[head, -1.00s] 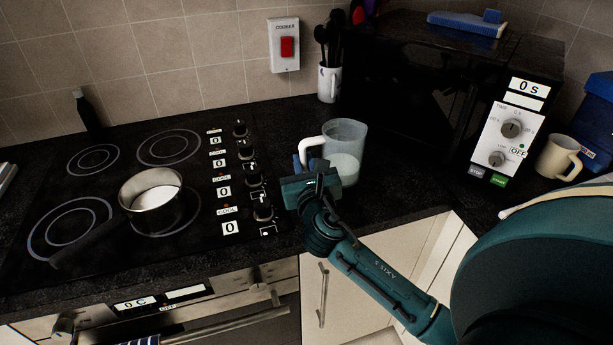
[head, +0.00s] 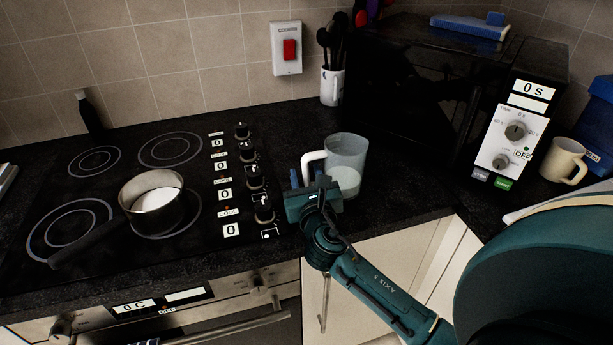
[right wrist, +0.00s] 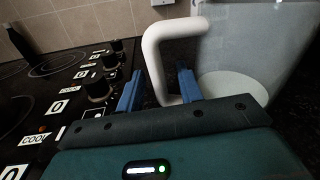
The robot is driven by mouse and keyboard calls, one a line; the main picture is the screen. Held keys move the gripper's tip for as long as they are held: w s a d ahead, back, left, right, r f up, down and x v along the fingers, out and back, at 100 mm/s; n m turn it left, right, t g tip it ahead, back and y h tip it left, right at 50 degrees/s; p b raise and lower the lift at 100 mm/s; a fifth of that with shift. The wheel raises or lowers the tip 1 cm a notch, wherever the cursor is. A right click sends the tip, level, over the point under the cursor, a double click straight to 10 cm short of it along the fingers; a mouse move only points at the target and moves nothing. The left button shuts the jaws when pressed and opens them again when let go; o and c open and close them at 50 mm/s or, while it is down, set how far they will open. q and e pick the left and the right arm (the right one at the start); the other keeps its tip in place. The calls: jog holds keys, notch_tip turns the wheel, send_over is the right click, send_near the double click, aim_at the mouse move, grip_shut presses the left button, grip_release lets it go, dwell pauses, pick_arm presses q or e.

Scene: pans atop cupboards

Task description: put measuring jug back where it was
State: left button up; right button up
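The measuring jug (head: 346,158) is clear with a white handle (head: 311,160) and has white contents low inside. It is upright, apparently on the dark worktop right of the hob. My right gripper (head: 307,186) is just in front of the handle. In the right wrist view, its two blue fingers (right wrist: 158,90) are spread apart, with the upright part of the handle (right wrist: 155,65) between them and a little beyond. The jug (right wrist: 245,60) fills the upper right of that view. I cannot tell whether a finger touches the handle. My left gripper is not in view.
A saucepan (head: 152,203) with white contents stands on the hob (head: 100,185) at left. A utensil mug (head: 332,86) and a black microwave (head: 410,85) are behind the jug. A cream mug (head: 563,160) stands at right. Worktop around the jug is clear.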

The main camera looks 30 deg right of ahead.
jog(key=shift+r, duration=0.2)
jog(key=v, duration=1.1)
jog(key=shift+w+f+b, duration=0.1)
jog(key=shift+f+b, duration=0.05)
jog(key=shift+b, duration=0.25)
jog(key=shift+s+a, duration=0.25)
jog(key=shift+s, duration=0.3)
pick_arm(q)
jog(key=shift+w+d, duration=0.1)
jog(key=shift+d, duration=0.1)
